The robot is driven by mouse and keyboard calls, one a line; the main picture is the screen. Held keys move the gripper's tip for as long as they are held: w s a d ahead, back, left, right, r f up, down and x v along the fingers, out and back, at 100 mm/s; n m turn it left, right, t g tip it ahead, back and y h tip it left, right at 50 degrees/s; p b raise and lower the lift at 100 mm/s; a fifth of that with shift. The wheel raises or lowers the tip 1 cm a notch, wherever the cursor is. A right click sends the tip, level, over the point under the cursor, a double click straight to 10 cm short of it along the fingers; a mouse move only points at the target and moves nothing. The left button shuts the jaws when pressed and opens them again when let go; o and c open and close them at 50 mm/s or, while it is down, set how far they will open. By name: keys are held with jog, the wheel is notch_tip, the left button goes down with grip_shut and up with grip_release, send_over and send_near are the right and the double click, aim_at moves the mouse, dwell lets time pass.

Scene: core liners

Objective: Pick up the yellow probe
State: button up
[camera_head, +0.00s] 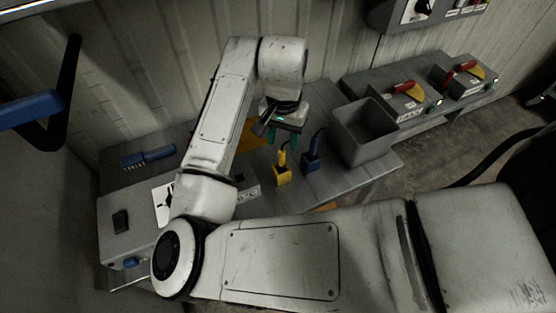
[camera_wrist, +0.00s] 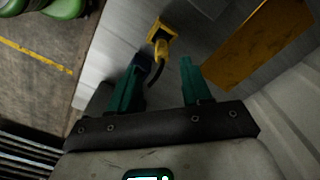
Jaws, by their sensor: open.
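The yellow probe (camera_head: 282,175) stands in the head view on the grey table, with a block-like yellow body and a narrower upper part. It also shows in the wrist view (camera_wrist: 160,33), beyond the fingertips and between their lines. My gripper (camera_head: 284,143) is above and behind the yellow probe in the head view, its green fingers pointing down. In the wrist view my gripper (camera_wrist: 160,65) is open, with nothing held between its fingers.
A blue probe (camera_head: 311,161) stands just right of the yellow one; the left finger partly hides it in the wrist view. A grey bin (camera_head: 352,145) is further right. An orange-yellow panel (camera_wrist: 255,45) lies nearby. A blue-handled brush (camera_head: 148,158) lies at left.

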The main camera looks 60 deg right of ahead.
aim_at(281, 157)
notch_tip(281, 157, down, 8)
jog(key=shift+w+f+p, duration=0.15)
jog(key=shift+p, duration=0.65)
jog(key=shift+c, duration=0.2)
grip_shut()
